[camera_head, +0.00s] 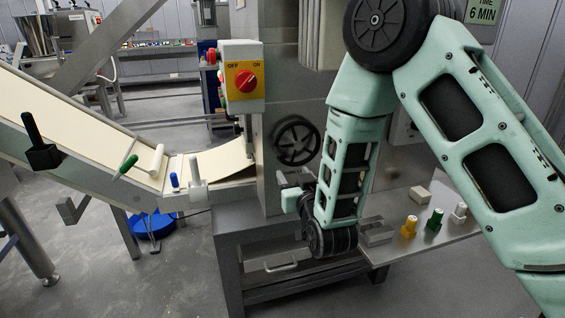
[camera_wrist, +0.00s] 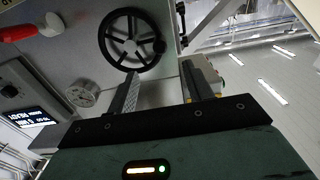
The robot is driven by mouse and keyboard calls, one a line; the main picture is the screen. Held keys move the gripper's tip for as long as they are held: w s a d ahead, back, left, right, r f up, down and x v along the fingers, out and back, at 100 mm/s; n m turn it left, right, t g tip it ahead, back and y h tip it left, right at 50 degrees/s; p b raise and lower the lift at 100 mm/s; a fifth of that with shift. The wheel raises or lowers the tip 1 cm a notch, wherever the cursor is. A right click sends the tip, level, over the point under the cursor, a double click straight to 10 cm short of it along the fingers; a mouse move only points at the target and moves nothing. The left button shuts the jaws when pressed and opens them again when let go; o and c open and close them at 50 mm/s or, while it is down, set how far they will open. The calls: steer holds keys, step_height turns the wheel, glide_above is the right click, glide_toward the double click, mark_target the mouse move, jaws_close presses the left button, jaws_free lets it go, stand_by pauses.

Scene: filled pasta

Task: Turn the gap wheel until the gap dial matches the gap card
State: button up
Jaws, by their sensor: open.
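The black spoked handwheel (camera_head: 297,141) is on the front of the steel machine. In the wrist view the wheel (camera_wrist: 104,40) shows a rim, spokes and a small side knob. My gripper (camera_wrist: 160,85) is open and empty, its two fingers apart just short of the wheel. In the head view my gripper (camera_head: 285,178) is just below the wheel, partly hidden by my arm. A small round dial (camera_wrist: 82,93) sits beside the wheel in the wrist view; its reading is too small to make out. I cannot pick out a gap card.
A red-knobbed switch box (camera_head: 243,80) is above the wheel. A lit screen (camera_wrist: 30,117) is near the dial. A sloping conveyor with a dough sheet (camera_head: 222,160) enters from the left. A side shelf (camera_head: 440,245) holds several small coloured pieces.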

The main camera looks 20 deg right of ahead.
mark_target(283, 158)
steer(key=shift+w, duration=6.45)
